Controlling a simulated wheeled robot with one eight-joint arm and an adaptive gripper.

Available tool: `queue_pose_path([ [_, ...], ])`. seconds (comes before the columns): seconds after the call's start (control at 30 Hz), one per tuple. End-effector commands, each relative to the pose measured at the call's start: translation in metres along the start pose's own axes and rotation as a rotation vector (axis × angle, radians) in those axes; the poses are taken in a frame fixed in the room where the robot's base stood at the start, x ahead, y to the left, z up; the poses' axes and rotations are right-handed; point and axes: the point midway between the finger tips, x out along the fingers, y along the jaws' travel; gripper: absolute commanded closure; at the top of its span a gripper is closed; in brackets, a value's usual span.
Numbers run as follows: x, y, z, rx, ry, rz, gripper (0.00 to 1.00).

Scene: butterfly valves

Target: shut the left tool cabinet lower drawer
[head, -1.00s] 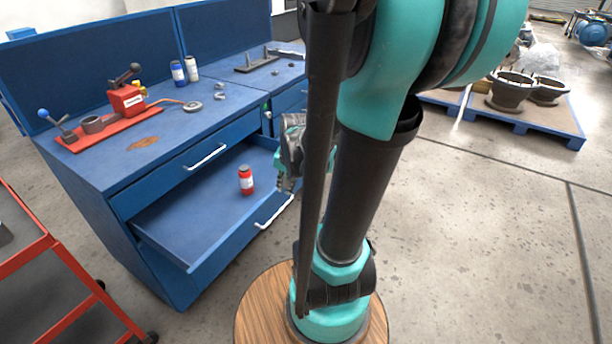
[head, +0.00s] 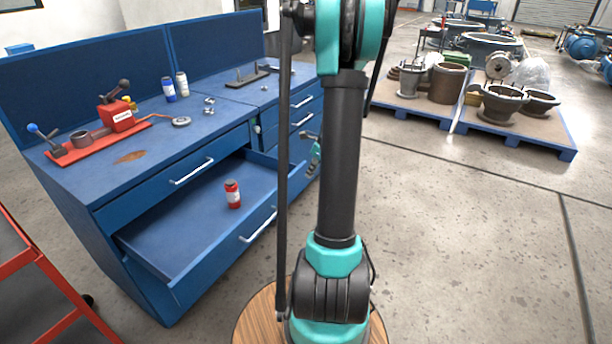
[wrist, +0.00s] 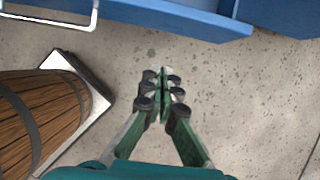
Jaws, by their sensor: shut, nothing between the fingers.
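The left tool cabinet's lower drawer (head: 195,235) stands pulled well out, with its white bar handle (head: 258,226) on the front. In the wrist view my gripper (wrist: 163,84) is shut and empty over bare floor. A blue drawer front (wrist: 195,20) and a white handle (wrist: 75,18) show beyond it, apart from the fingers. In the head view my arm hides most of the gripper.
A red cart (head: 40,275) stands at the left, near the cabinet. The benchtop (head: 150,140) carries a red tool, bottles and small parts. The right cabinet's drawers (head: 303,110) look shut. A pallet with castings (head: 520,125) is at the back right. Floor at the right is clear.

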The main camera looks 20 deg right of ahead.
Motion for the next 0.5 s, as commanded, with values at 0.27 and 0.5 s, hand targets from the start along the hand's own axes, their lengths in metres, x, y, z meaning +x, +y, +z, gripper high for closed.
queue_pose_path([
  [0.27, 0.046, 0.000, 0.001, -0.004, 0.000, 0.000, 1.00],
  [0.5, 0.084, 0.000, 0.001, -0.005, 0.000, 0.000, 1.00],
])
